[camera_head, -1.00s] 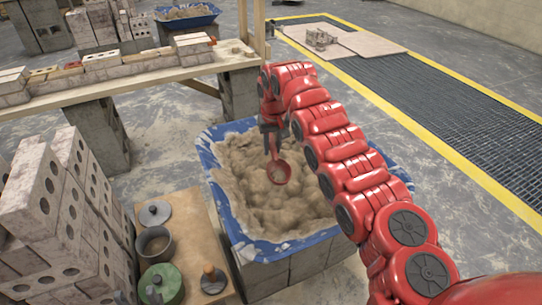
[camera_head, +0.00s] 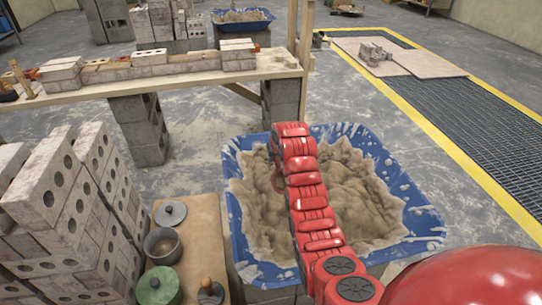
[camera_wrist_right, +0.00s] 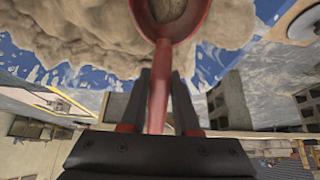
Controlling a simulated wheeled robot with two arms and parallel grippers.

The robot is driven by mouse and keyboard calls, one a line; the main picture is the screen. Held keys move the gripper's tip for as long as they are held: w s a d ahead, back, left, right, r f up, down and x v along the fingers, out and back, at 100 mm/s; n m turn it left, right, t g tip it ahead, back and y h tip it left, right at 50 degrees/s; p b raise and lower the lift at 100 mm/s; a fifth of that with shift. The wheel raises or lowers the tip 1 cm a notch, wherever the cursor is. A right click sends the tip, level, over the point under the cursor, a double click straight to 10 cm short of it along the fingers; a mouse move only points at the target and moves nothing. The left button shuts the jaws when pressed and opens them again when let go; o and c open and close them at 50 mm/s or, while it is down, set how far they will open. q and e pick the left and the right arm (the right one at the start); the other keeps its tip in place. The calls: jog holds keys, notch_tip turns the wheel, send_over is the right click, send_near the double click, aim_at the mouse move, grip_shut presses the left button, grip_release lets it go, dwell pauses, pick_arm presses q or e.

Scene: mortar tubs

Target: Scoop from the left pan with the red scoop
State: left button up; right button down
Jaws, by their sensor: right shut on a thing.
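A blue tub (camera_head: 415,222) full of lumpy tan mortar (camera_head: 350,185) stands in the middle of the head view. My right arm reaches over it. The red scoop (camera_head: 277,180) shows only in part there, left of the arm and over the mortar. In the right wrist view my right gripper (camera_wrist_right: 161,88) is shut on the handle of the red scoop (camera_wrist_right: 172,32). Its bowl is beside the mortar and has tan-grey material inside; how full it is, I cannot tell. A second blue tub (camera_head: 262,26) with mortar stands at the back. My left gripper is out of view.
Brick stacks (camera_head: 60,200) stand at the left. A wooden board (camera_head: 207,215) holds a grey pot (camera_head: 162,246), a green lidded pot (camera_head: 158,287) and a lid. A plank bench (camera_head: 200,72) with bricks runs behind the tub. Floor is clear right of it.

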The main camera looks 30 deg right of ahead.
jog(key=shift+g, duration=0.5)
jog(key=f+b, duration=0.2)
jog(key=f, duration=0.4)
jog(key=s+f+b, duration=0.1)
jog(key=f+b, duration=0.2)
jog(key=f, duration=0.3)
jog(key=s+f+b, duration=0.1)
jog(key=f+b, duration=0.1)
jog(key=f, duration=0.4)
jog(key=shift+s+a+f, duration=0.2)
jog(key=shift+a, duration=0.1)
jog(key=s+p, duration=0.1)
jog(key=s, duration=0.1)
jog(key=s+a+p, duration=0.1)
jog(key=s, duration=0.1)
jog(key=shift+s, duration=0.25)
jog(key=shift+s+a+f+g+p, duration=0.1)
jog(key=shift+s+a+g+p, duration=0.1)
jog(key=shift+s, duration=0.35)
jog(key=shift+s+a+g+p, duration=0.1)
jog(key=shift+s+p, duration=0.05)
jog(key=shift+s, duration=0.4)
notch_tip(320, 180, up, 14)
jog(key=g+y+p, duration=0.1)
jog(key=g, duration=0.4)
jog(key=shift+s+y, duration=0.15)
jog(key=shift+y, duration=0.25)
jog(key=shift+f, duration=0.1)
